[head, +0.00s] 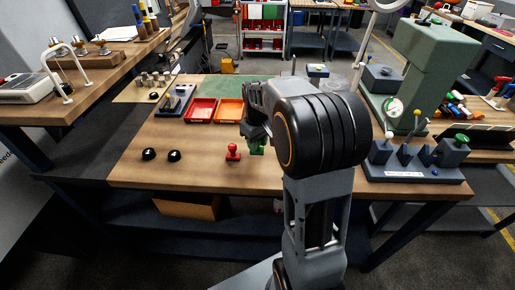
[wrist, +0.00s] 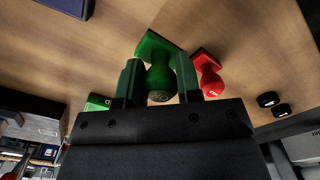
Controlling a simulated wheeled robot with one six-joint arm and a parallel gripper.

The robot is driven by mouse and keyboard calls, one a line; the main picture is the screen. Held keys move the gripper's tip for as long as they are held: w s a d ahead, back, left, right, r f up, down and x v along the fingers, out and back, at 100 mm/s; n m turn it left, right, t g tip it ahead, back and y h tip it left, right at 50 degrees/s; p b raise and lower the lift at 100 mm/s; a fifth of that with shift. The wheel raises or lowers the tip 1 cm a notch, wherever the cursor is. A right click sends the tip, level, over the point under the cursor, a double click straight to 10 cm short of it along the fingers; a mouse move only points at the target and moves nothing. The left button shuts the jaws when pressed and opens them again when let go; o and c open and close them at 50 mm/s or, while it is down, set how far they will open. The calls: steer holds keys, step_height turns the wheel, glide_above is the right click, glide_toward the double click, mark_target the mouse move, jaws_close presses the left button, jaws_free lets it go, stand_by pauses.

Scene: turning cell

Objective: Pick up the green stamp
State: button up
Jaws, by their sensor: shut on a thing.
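The green stamp (wrist: 160,78) is between the two fingers of my gripper (wrist: 158,85) in the wrist view. Its rounded handle end faces the camera and its square base points away. My gripper is shut on it. In the head view the green stamp (head: 257,147) shows only partly, under my gripper (head: 258,134), with my arm hiding the rest. I cannot tell whether its base touches the wooden table. A red stamp (head: 233,152) stands just left of it, and this red stamp also shows in the wrist view (wrist: 208,74).
Two black round knobs (head: 161,154) lie left on the table (head: 200,176). Red and orange trays (head: 200,110) stand behind. A grey lever block (head: 415,165) is at the right. Another green thing (wrist: 97,102) shows beside my gripper in the wrist view. The front left of the table is clear.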

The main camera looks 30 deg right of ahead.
steer(key=s+a+r, duration=0.1)
steer(key=a+r, duration=0.3)
steer(key=a, duration=0.3)
steer(key=s+a+r+b, duration=0.1)
steer(key=a+r, duration=0.4)
steer(key=a, duration=0.1)
steer(key=shift+s+a+r, duration=0.2)
steer(key=shift+a+r, duration=0.05)
steer(key=shift+a, duration=0.1)
